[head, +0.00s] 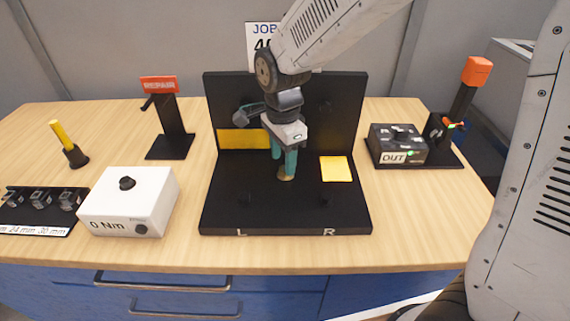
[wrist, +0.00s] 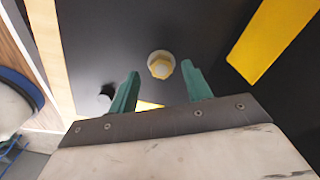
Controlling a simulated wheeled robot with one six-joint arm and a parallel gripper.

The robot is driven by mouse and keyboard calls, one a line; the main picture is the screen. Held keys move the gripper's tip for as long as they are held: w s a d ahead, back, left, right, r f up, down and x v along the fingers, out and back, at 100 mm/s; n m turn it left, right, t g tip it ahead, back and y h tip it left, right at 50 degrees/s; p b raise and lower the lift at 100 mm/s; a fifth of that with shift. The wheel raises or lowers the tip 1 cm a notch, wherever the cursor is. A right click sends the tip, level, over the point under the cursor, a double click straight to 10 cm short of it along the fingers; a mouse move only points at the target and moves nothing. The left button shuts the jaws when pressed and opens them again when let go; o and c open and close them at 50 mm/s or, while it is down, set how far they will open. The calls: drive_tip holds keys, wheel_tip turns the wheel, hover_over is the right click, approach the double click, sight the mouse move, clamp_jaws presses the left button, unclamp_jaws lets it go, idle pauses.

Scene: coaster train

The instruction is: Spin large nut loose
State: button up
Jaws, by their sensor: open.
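The large nut (head: 286,177) is a small brass-coloured piece on the floor of the black fixture, partly hidden by my fingers in the head view. In the wrist view the nut (wrist: 161,66) is a yellowish hexagon with a paler round end. My gripper (head: 283,166) points down over it with teal fingers. In the wrist view my gripper (wrist: 161,70) is open, one finger on each side of the nut with a visible gap. How far the fingertips reach down beside it is hard to tell.
The black fixture (head: 220,205) has an upright back panel. A yellow square (head: 336,169) and yellow strip (head: 240,139) lie near my gripper.

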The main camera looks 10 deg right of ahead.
drive_tip(key=shift+f, duration=1.45)
drive_tip(key=c, duration=1)
drive_tip(key=shift+d, duration=0.2)
drive_tip(key=shift+a, duration=0.15)
